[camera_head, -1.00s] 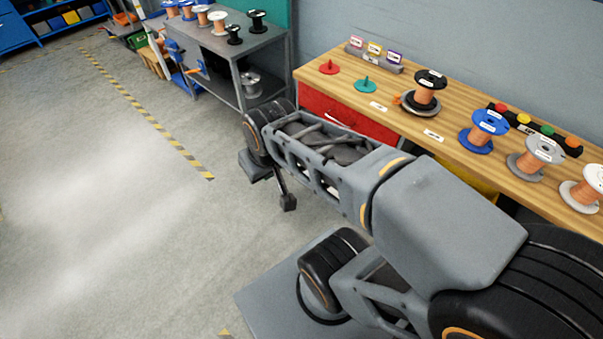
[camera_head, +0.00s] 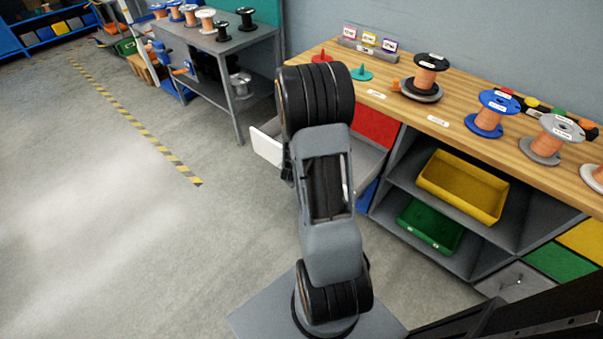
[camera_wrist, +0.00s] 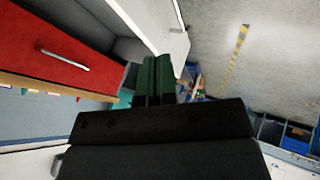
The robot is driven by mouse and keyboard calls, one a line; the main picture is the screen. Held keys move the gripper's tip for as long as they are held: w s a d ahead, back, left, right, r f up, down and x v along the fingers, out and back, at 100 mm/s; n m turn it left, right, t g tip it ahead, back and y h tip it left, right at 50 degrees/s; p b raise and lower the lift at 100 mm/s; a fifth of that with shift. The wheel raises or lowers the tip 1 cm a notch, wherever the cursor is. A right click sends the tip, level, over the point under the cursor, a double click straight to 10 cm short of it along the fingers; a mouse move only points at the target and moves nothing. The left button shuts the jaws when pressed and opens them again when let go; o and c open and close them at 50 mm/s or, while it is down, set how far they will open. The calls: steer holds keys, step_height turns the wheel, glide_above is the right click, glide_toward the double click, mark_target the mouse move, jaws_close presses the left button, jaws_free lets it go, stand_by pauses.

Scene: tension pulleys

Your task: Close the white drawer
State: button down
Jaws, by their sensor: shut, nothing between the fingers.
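The white drawer (camera_head: 267,144) is pulled out from the bench below the red drawer (camera_head: 376,128). Its front stands left of my arm, and part of its grey inside shows right of the arm. In the wrist view, the white drawer (camera_wrist: 152,22) crosses the top, with a handle at its outer side. The red drawer (camera_wrist: 60,55) is shut at the left there. My gripper (camera_wrist: 157,62) shows dark fingers, shut and empty, pointing at the white drawer near its front panel. I cannot tell if they touch it.
The wooden bench top (camera_head: 455,130) holds several spools. Open shelves below hold a yellow bin (camera_head: 462,187) and a green bin (camera_head: 430,226). A grey table (camera_head: 240,50) with spools stands at the back left. The floor left of the drawer is clear.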

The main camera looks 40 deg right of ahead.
steer(key=w+d+f+b, duration=0.3)
steer(key=w+d+f, duration=0.2)
steer(key=d+f, duration=0.2)
steer(key=shift+d+f, duration=0.4)
stand_by(0.3)
